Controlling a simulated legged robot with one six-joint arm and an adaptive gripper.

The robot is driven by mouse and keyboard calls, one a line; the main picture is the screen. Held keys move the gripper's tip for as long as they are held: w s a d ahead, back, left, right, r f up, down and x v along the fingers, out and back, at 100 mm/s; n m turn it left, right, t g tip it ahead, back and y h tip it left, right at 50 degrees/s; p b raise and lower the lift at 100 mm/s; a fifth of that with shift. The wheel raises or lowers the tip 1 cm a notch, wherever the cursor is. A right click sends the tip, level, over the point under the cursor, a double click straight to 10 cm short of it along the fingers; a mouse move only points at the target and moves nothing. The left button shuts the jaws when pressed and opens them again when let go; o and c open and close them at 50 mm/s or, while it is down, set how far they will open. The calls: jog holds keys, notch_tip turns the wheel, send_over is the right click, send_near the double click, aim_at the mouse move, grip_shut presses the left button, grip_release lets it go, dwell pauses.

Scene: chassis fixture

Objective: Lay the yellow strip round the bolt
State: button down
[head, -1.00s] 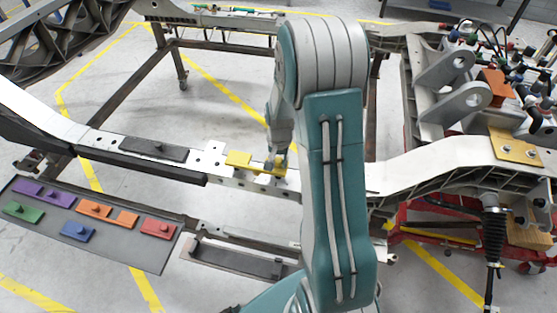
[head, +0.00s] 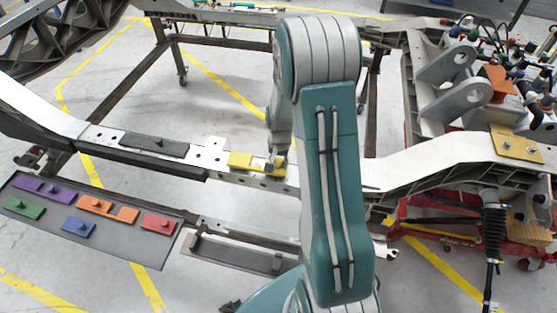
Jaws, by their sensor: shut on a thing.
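The yellow strip (head: 243,161) lies along the white chassis rail, left of my arm. My gripper (head: 276,166) points down at the strip's right part and is shut on it. My arm hides part of the rail just to the right. The strip looks level and at or very close to the rail's top; I cannot tell whether it touches. No bolt can be made out clearly under or beside the strip, and whether the strip goes round one cannot be told.
A dark plate (head: 155,145) with a small knob lies on the rail to the left. A grey mat (head: 125,246) at lower left holds several coloured pieces. A yellow plate (head: 516,146) lies on the right end of the frame. Hoses and brackets crowd the upper right.

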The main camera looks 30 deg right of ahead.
jog(key=shift+f, duration=0.65)
jog(key=shift+c, duration=1.5)
grip_release()
jog(key=shift+r, duration=4.55)
